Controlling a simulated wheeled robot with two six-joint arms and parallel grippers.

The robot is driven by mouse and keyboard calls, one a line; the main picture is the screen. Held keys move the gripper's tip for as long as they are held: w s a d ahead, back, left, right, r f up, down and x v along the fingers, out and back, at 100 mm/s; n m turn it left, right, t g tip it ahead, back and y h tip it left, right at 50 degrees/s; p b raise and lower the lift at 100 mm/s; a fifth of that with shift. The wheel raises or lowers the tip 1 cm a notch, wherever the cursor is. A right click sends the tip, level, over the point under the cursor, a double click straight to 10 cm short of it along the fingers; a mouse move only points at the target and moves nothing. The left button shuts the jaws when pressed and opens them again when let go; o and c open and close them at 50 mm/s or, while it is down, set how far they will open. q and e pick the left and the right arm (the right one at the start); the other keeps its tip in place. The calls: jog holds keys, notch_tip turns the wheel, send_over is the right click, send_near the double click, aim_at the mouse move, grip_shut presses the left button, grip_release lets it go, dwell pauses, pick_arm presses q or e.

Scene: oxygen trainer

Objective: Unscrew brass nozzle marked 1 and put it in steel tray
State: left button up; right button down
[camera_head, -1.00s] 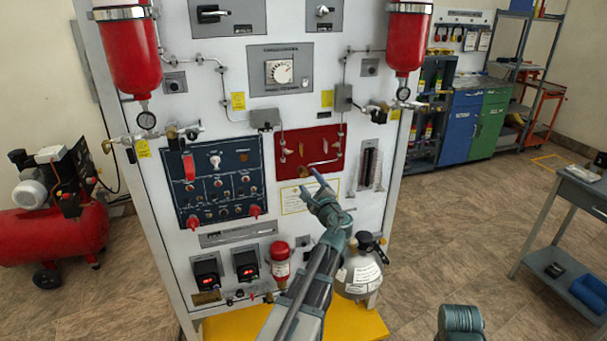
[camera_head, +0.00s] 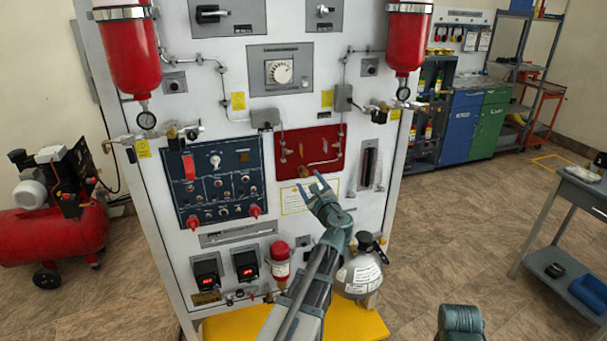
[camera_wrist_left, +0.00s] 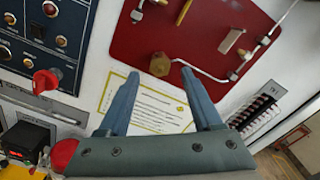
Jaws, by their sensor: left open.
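A brass hex nozzle (camera_wrist_left: 160,65) sits on the end of a thin bent tube at the lower edge of the red panel (camera_wrist_left: 205,30). It also shows, very small, in the head view (camera_head: 303,171). No number can be read on it. My left gripper (camera_head: 311,181) is open and empty, just below and in front of the nozzle. In the left wrist view its fingers (camera_wrist_left: 159,74) point toward the panel, and the nozzle shows between their tips, not visibly gripped. My right gripper is out of view. I cannot make out the steel tray for certain.
A yellow-edged label (camera_wrist_left: 150,110) lies below the red panel. A blue switch panel (camera_head: 222,183) is on the left, and a dark slotted fixture (camera_head: 369,168) on the right. A grey cylinder (camera_head: 359,275) stands beside my forearm. A grey cart (camera_head: 570,215) stands at far right.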

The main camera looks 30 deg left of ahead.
aim_at(306, 177)
pick_arm(q)
jog(key=shift+x, duration=1.95)
grip_shut()
jog(key=shift+n, duration=1.7)
jog(key=shift+n, duration=0.3)
jog(key=shift+d, duration=0.1)
